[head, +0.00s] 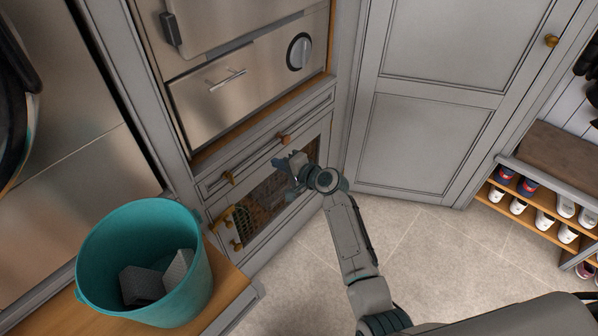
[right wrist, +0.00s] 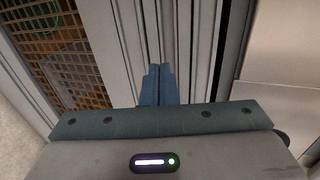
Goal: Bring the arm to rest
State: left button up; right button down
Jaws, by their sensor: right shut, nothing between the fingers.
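My right arm reaches from the lower right of the head view toward the grey cabinet. Its right gripper (head: 289,166) is in front of the cabinet's drawer and mesh panel. In the right wrist view the gripper's blue fingers (right wrist: 158,85) are together with nothing between them. The fingers point at the grey cabinet frame; I cannot tell whether they touch it. My left gripper is not in either view.
A teal bucket (head: 88,262) holding grey blocks stands on a wooden top at the lower left. A steel appliance (head: 235,105) sits above the drawer. A shoe rack (head: 530,205) stands at the right. Tiled floor (head: 420,235) is open between.

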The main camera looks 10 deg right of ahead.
jog(key=v, duration=0.6)
jog(key=s+d+f+n+g+h, duration=0.1)
jog(key=s+d+f+g+h, duration=0.3)
jog(key=f, duration=0.6)
jog(key=s+d+f+n+t, duration=0.1)
jog(key=s+d+f, duration=0.1)
jog(key=s+f, duration=0.6)
jog(key=s+d+f+n+g+h, duration=0.1)
jog(key=s+d+f+g+h, duration=0.2)
jog(key=f, duration=0.8)
pick_arm(q)
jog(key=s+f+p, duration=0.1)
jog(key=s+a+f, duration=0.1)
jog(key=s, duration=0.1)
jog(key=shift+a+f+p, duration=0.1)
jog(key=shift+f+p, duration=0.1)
jog(key=shift+p, duration=0.15)
pick_arm(e)
jog(key=s+d+f+n+g+h, duration=0.1)
jog(key=s+f, duration=0.4)
jog(key=s, duration=0.6)
jog(key=s+d+f+n+g+h, duration=0.1)
jog(key=s+d+f+n, duration=0.3)
jog(key=s, duration=0.8)
jog(key=s+d+f+n+g, duration=0.2)
jog(key=s+d+f, duration=0.4)
jog(key=s, duration=0.6)
notch_tip(320, 180, down, 2)
jog(key=shift+f+n+h, duration=0.1)
jog(key=shift+n+h, duration=0.3)
